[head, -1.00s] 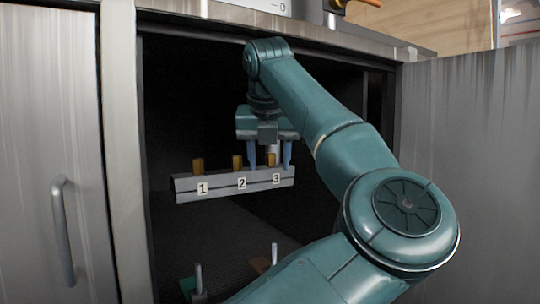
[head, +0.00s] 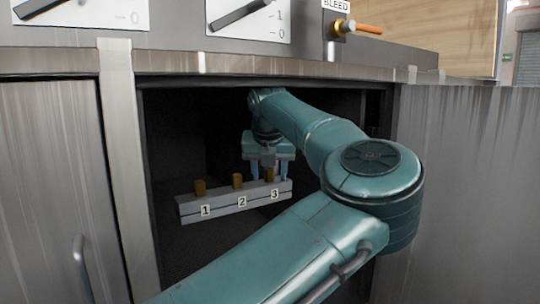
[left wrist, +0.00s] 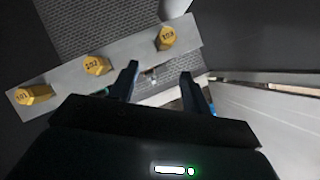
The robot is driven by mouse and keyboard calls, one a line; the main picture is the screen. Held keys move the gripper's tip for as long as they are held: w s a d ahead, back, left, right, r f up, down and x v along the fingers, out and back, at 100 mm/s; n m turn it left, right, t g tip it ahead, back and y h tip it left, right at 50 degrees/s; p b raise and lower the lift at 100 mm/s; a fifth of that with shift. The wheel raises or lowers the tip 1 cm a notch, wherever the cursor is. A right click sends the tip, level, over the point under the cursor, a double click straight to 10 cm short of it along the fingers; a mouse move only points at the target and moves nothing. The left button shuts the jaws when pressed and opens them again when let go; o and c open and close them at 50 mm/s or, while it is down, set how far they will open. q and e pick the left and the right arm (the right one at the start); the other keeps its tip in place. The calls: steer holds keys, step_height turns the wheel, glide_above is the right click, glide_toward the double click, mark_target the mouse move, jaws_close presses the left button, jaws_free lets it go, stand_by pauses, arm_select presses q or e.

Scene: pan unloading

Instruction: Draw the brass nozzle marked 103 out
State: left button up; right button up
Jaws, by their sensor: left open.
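A grey block (head: 223,205) with labels 1, 2 and 3 sits inside the open cabinet and holds three brass nozzles. The nozzle at label 3 (head: 270,175) is marked 103 in the left wrist view (left wrist: 166,38). Nozzle 102 (left wrist: 97,66) and nozzle 101 (left wrist: 33,95) stand in the same row. My left gripper (head: 270,172) is open and empty at the label 3 end. In the head view its fingers appear on either side of nozzle 103. In the left wrist view (left wrist: 160,72) the nozzle lies beyond the fingertips. No contact shows. My right gripper is out of view.
The cabinet's top edge (head: 230,62) runs above my arm. An open door panel (head: 470,180) stands at the right and another panel (head: 50,170) at the left. A control panel with dials and a BLEED valve (head: 345,27) is above.

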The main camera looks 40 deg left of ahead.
mark_target(270, 170)
arm_select(q)
steer(key=w+a+p, duration=0.1)
steer(key=w+a, duration=0.2)
steer(key=shift+w+f, duration=0.1)
steer(key=shift+w+f+p, duration=0.2)
steer(key=shift+f+p, duration=0.2)
steer(key=shift+f, duration=0.2)
steer(key=shift+c, duration=0.3)
jaws_close()
